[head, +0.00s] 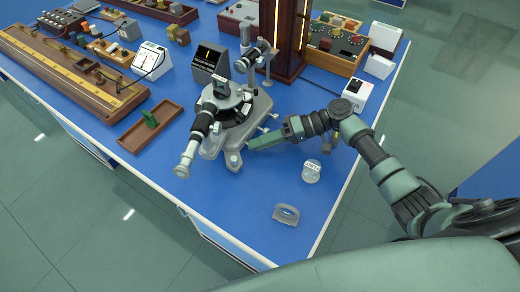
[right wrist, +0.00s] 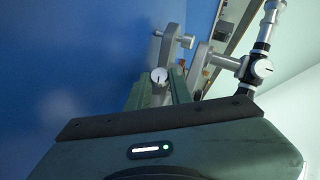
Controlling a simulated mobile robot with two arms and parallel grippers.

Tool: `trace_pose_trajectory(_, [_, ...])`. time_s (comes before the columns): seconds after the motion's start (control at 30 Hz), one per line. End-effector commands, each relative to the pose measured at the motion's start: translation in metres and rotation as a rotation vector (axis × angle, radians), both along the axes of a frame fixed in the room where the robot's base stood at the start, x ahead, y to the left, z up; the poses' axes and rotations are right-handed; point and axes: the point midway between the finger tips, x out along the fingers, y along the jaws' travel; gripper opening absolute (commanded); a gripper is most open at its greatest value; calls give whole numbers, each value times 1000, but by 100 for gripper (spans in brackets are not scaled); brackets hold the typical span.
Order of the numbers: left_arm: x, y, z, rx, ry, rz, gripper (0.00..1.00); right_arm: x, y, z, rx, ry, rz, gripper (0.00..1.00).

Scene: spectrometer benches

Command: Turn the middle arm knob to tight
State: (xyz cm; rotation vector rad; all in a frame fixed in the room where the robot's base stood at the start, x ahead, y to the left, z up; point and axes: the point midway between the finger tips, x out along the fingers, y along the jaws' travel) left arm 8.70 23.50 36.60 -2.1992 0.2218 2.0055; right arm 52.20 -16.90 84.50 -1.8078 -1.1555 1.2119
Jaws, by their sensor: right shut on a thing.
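The spectrometer (head: 228,122) stands on the blue bench, with its telescope pointing to the front left. My right gripper (head: 250,144) reaches in from the right, low beside the spectrometer's base. In the right wrist view the right gripper (right wrist: 158,88) is shut on a small grey knob (right wrist: 159,75). The knob has a round white face with a dark, roughly upright mark. A second white-faced knob (right wrist: 262,68) sits farther right, beside the telescope tube. A further grey knob (right wrist: 186,41) stands beyond the held one. In the head view the fingertips hide the held knob. My left gripper is not in view.
A labelled round jar (head: 311,171) and a clear, handled piece (head: 286,214) stand on the bench's front right. A wooden tray (head: 150,127) lies left of the spectrometer. A black box (head: 210,62) and a dark wooden post (head: 288,40) stand behind.

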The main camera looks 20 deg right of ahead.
Motion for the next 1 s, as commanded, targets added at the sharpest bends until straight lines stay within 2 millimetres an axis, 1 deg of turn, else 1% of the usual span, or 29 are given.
trace_pose_trajectory(0.03, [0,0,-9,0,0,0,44,1,-1,-5,21,16,-2,0])
trace_pose_trajectory(0.3, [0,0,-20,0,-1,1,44,0,-1,-4,90,73,-1,0])
trace_pose_trajectory(0.83, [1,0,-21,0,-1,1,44,1,-1,-3,106,86,-3,0])
trace_pose_trajectory(0.87, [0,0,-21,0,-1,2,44,1,-1,-3,106,86,-3,27])
trace_pose_trajectory(0.9, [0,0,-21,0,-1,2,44,1,-2,-3,106,86,-3,38])
trace_pose_trajectory(0.93, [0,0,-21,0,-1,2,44,1,-1,-3,106,86,-3,43])
trace_pose_trajectory(1.0, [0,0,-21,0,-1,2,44,1,-1,-3,106,85,-2,43])
